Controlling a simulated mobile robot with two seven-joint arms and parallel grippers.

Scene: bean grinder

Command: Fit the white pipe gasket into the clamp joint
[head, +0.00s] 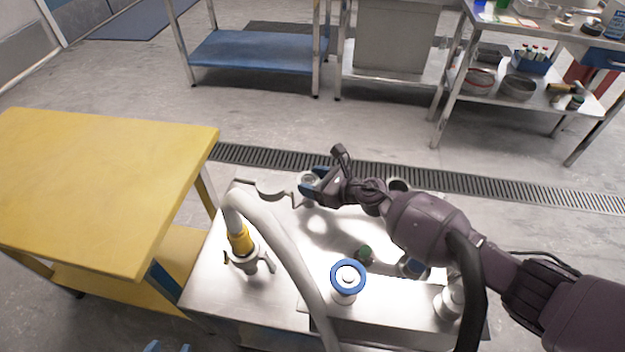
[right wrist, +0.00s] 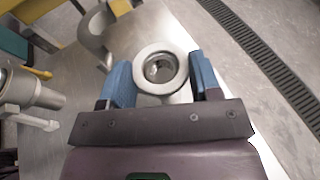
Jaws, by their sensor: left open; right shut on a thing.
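My right gripper (head: 308,183) reaches across the metal table, its blue fingers shut on a pale, ring-topped piece, which looks like the white pipe gasket (right wrist: 148,78). The ring lies between the fingers (right wrist: 160,85) in the right wrist view, with its opening facing the camera. Whether it touches something below is unclear. A grey curved clamp piece (head: 271,189) lies just left of this gripper and also shows in the wrist view (right wrist: 93,35). A metal pipe joint with side handles (head: 247,258) stands at the table's left. My left gripper (head: 168,347) is open; only its blue fingertips show at the bottom edge.
A thick white hose (head: 275,232) arches from a yellow collar (head: 240,239) over the table (head: 215,281). A blue-ringed white fitting (head: 347,276) stands near the front. A yellow table (head: 95,180) borders the left. A floor drain (head: 480,188) runs behind.

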